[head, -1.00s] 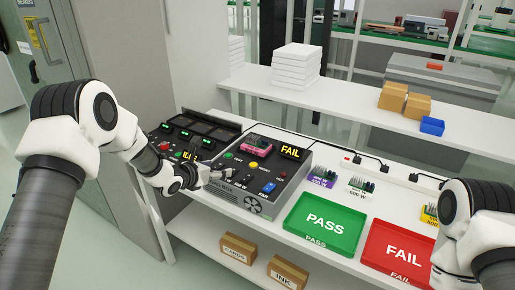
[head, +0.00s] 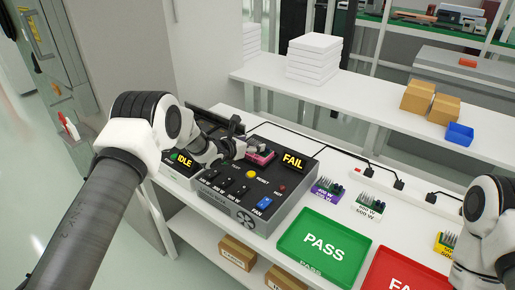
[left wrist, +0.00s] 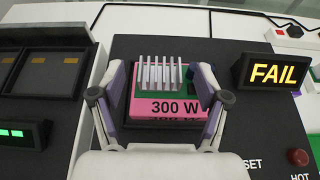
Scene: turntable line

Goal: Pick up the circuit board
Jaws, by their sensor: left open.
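The circuit board (left wrist: 186,80) is green with silvery heatsink fins and sits in a pink block (left wrist: 165,106) marked "300 W" on top of the black test box (head: 227,189). In the head view the pink block (head: 262,158) shows, with my gripper partly covering the board. My left gripper (left wrist: 160,80) is open, with one finger on each side of the board and block; I cannot tell whether they touch. It also shows in the head view (head: 243,146). My right arm is at the right edge, and its gripper is out of view.
A lit FAIL display (head: 292,162) stands right of the board on the box. A green PASS tray (head: 290,262) and a red FAIL tray (head: 372,285) lie to the right. Purple (head: 325,190), white (head: 368,208) and yellow (head: 444,240) board holders stand behind them.

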